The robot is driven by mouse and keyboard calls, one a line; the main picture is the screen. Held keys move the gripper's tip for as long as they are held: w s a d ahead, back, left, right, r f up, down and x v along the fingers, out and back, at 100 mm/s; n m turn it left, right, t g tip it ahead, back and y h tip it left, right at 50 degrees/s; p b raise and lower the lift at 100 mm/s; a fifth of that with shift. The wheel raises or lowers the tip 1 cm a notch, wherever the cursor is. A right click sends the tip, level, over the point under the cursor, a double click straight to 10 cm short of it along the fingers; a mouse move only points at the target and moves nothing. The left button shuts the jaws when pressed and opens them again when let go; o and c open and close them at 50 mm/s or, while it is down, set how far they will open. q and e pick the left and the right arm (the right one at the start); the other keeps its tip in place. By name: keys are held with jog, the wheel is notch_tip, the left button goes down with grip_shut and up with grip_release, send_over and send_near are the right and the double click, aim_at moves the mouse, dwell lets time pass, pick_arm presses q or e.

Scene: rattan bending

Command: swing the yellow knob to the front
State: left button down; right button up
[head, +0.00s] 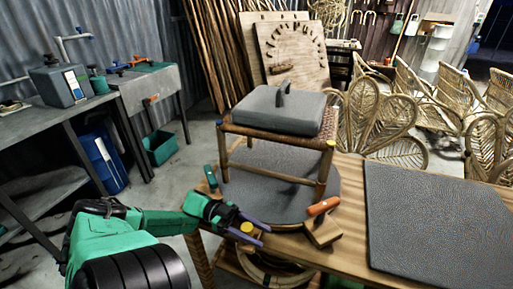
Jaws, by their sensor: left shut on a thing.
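The yellow knob (246,228) is at the front-left rim of a dark grey round turntable (258,205). My left gripper (250,230) reaches in from the left, with its purple fingers on either side of the knob, shut on it. A small wooden stool (274,180) with a grey cushion (280,110) stands upright on the turntable. The stool has a second, smaller yellow spot (331,144) at its right corner and a blue one at its left. My right gripper is not in view.
The turntable sits on a wooden table (350,185). An orange handle (323,206) and a wooden block (323,232) are at its front right, a green handle (210,176) at its left. A dark grey mat (435,225) covers the table's right side. Rattan chairs stand behind.

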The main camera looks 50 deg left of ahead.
pick_arm(q)
jog(key=shift+s, duration=0.1)
jog(key=shift+c, duration=1.8)
grip_release()
jog(key=b+v, duration=0.6)
jog(key=v, duration=0.8)
jog(key=shift+a, duration=0.3)
